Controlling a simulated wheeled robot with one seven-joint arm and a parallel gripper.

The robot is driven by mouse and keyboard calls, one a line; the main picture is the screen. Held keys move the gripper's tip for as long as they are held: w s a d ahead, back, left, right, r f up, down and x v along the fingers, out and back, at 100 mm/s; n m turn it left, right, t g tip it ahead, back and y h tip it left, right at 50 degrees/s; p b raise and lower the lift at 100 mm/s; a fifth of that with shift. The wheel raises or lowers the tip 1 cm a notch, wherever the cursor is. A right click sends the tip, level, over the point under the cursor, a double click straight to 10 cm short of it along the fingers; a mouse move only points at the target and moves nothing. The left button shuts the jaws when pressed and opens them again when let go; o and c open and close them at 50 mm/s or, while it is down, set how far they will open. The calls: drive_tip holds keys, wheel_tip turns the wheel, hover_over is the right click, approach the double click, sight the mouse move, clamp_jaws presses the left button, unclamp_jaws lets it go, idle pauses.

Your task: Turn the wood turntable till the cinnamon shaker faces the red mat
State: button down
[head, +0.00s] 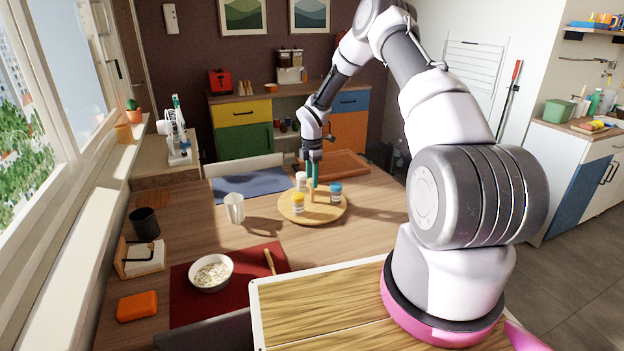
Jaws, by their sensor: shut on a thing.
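The round wood turntable (328,214) lies on the table right of the white mug. It carries a yellow-lidded shaker (298,205) at its front left, a white-lidded shaker (301,180) at its back left and a blue-lidded shaker (336,194) at its right. Their labels are too small to read, so I cannot tell which is cinnamon. My gripper (314,184) points down over the turntable, shut on an upright wooden peg (311,195) that stands on it. The red mat (205,307) lies at the front left, apart from the turntable; the yellow-lidded shaker is the nearest to it.
A white bowl of oats (211,273) and a wooden spoon (269,262) are on the red mat. The white mug (234,208) stands left of the turntable. A blue mat (250,184) and a brown board (345,166) lie behind. The table between turntable and red mat is clear.

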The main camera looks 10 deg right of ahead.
idle(0.6)
drive_tip(key=shift+c, duration=1.9)
unclamp_jaws()
wheel_tip(320, 180, up, 11)
